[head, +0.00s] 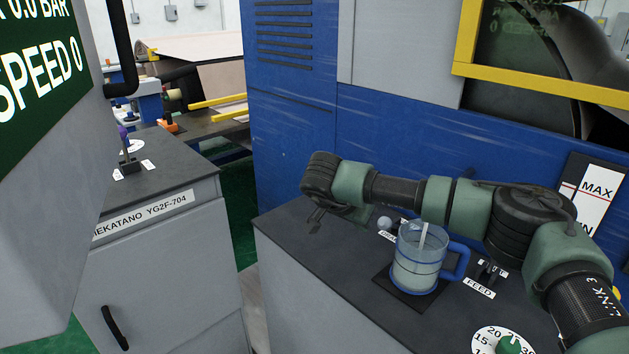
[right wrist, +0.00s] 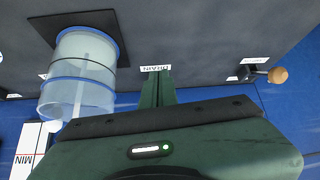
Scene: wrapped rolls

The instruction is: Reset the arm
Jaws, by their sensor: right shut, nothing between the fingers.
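My right arm reaches in from the right in the head view, across the dark top of the blue machine's counter (head: 290,238). Its gripper (head: 316,222) is at the left end of the arm, above the counter's left part, and partly hidden by the wrist. In the right wrist view the fingers (right wrist: 158,88) are together and empty, near a DRAIN label (right wrist: 155,68). A clear mug with blue bands (head: 415,270) stands upright on a dark square pad, below the forearm. It also shows in the right wrist view (right wrist: 78,85). My left gripper is out of view.
A FEED lever (head: 488,270) and a green dial (head: 508,344) are right of the mug. A grey cabinet (head: 165,265) with a purple-tipped lever (head: 125,145) stands left, across a gap.

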